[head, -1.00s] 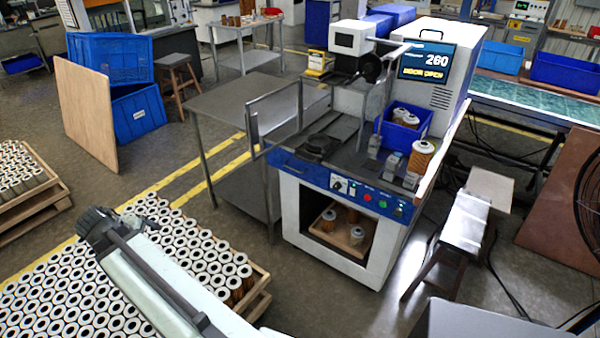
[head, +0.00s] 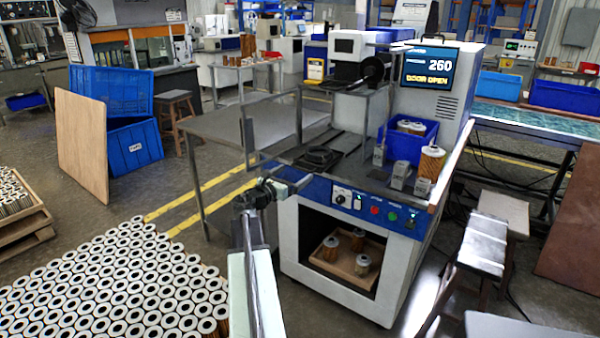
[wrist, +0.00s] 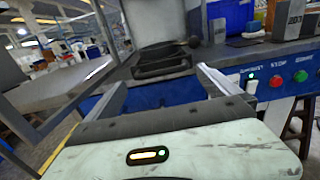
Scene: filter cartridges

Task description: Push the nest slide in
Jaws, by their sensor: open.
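The machine's nest slide (head: 318,158) is a dark slide with a rounded nest on the grey deck, at the front edge above the blue control panel. In the wrist view the nest slide (wrist: 162,66) lies straight ahead, beyond and between my fingertips. My gripper (head: 285,183) is open and empty, in front of the machine's left front corner. In the wrist view my gripper (wrist: 160,78) shows two pale fingers spread apart. No contact with the slide is visible. The machine's screen (head: 430,68) reads 260 and DOOR OPEN.
A metal door frame (head: 250,140) stands out at the machine's left. A blue bin (head: 408,143), grey blocks and a filter cartridge (head: 431,163) occupy the deck's right. Many cartridges (head: 110,290) stand at lower left. A side table (head: 220,132) stands left of the machine.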

